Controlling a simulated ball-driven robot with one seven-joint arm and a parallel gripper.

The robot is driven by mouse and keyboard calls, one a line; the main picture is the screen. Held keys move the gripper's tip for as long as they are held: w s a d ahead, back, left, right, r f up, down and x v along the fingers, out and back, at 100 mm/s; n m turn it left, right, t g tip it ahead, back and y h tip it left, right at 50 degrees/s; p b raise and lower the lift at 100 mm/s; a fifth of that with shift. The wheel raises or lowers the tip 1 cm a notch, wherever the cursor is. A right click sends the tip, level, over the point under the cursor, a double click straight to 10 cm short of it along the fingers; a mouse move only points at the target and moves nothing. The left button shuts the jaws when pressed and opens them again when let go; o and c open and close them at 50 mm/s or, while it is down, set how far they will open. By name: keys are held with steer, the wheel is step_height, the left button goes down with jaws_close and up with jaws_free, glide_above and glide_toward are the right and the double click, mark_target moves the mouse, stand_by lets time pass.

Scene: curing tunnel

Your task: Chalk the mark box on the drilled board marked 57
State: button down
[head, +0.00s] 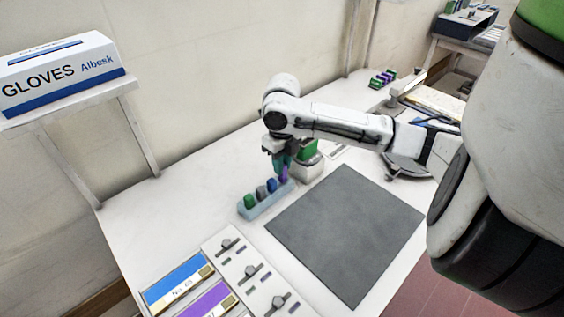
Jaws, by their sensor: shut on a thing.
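My gripper (280,162) is shut on a purple chalk (284,174) at the far right end of a light blue rack (262,210). I cannot tell whether the chalk's lower end is still in the rack. Green (250,201), grey (261,193) and blue (272,185) chalks stand in the rack. At the bottom left lie a blue-topped piece (175,280) labelled like "No. 68" and a purple one (208,301) whose label seems to end in 7. No board clearly marked 57 is readable.
A bare dark grey mat (345,232) lies right of the rack. A white panel with several small levers (250,272) is at the front. A glove box (60,72) sits on a shelf at left. Small coloured blocks (383,78) stand at the back.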

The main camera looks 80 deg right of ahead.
steer(key=shift+f+b, duration=0.5)
steer(key=shift+f, duration=0.2)
steer(key=c, duration=0.9)
jaws_free()
steer(key=shift+r+p, duration=2.55)
steer(key=shift+r, duration=1)
